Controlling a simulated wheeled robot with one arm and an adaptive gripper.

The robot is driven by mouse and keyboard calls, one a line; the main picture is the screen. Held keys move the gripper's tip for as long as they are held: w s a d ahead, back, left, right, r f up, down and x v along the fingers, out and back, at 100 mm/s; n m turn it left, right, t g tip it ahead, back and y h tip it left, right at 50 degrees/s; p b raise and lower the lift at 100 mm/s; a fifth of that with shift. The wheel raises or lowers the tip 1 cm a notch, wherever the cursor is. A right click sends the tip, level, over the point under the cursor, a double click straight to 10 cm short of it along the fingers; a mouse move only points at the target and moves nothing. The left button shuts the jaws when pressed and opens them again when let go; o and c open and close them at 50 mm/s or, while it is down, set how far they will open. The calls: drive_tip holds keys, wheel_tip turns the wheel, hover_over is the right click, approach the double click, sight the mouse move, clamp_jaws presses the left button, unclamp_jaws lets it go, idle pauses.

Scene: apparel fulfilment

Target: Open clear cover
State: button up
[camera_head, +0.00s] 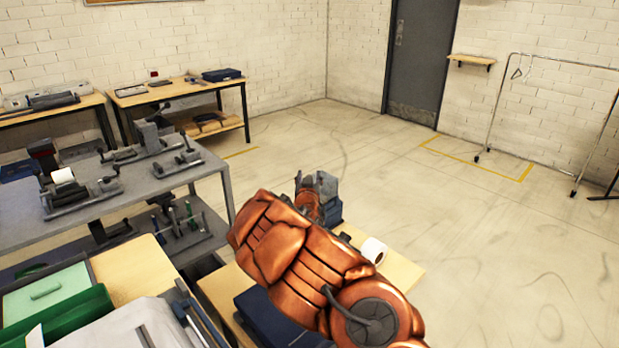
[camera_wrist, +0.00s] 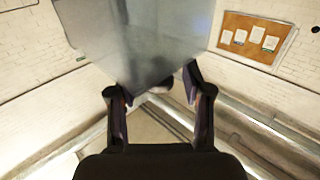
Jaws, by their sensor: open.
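My gripper (camera_head: 317,184) is at the far end of my copper-coloured arm in the head view, raised in front of the open floor. In the wrist view its two dark fingers (camera_wrist: 160,97) are spread apart, with nothing seen held between them. A smooth grey panel (camera_wrist: 145,40) fills the upper middle of the wrist view, beyond the fingertips. I cannot tell whether it is the clear cover, or whether the fingers touch it. No clear cover can be made out for certain in the head view.
A grey workbench (camera_head: 100,215) with metal fixtures stands at left. A green case (camera_head: 45,295) lies at the lower left. A low wooden surface (camera_head: 400,272) with a white roll (camera_head: 374,250) is partly behind my arm. Open floor (camera_head: 480,250) spreads right, before a garment rack (camera_head: 545,60).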

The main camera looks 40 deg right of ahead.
drive_tip(key=shift+c, duration=0.3)
clamp_jaws()
idle(0.3)
